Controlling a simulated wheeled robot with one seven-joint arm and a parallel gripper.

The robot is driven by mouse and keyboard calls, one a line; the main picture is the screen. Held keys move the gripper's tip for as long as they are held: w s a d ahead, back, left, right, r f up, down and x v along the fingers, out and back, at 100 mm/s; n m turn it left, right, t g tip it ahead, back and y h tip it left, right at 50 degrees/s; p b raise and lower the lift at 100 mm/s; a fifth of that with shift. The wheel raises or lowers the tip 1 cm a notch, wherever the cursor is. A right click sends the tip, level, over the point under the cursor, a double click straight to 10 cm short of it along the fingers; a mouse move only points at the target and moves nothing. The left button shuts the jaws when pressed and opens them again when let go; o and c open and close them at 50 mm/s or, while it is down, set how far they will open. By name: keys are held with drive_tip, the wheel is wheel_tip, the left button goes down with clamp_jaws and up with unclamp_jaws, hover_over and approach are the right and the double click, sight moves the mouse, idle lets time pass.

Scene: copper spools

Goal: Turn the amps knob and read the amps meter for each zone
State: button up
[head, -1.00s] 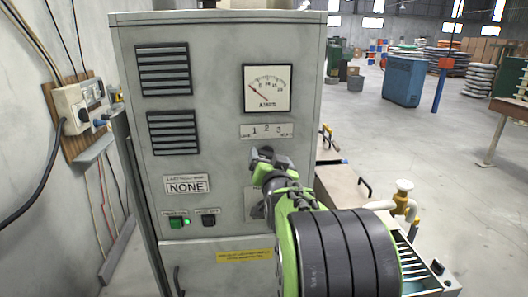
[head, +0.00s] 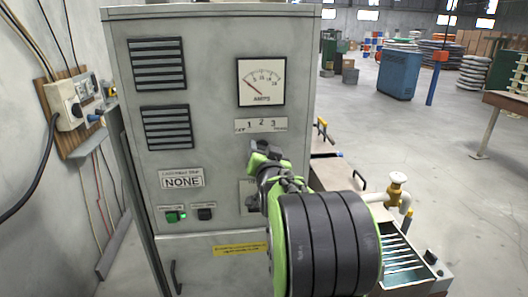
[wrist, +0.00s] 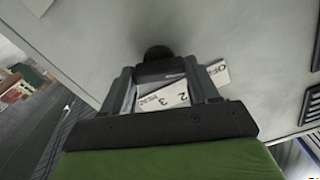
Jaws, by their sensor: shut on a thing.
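The grey cabinet (head: 215,70) carries an amps meter (head: 261,82); its needle points up-left, near the low end of the scale. A label plate (head: 261,125) below it reads 1, 2, 3 between smaller words at its ends. My gripper (head: 265,152) is at the panel just below the plate, mostly hiding the knob there. In the wrist view, my gripper (wrist: 166,90) has its two fingers on either side of the dark knob (wrist: 157,58), shut on it. The plate (wrist: 165,99) shows partly behind the fingers. The knob's exact setting cannot be told.
A sign (head: 182,179) reads NONE. A wall box with cables (head: 75,103) hangs left.

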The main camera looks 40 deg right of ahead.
drive_tip(key=shift+b, duration=0.5)
drive_tip(key=shift+m+b, duration=3.3)
drive_tip(key=shift+b, duration=0.2)
drive_tip(key=o, duration=0.8)
drive_tip(key=shift+c, duration=0.2)
drive_tip(key=o, duration=0.3)
drive_tip(key=shift+d, duration=0.15)
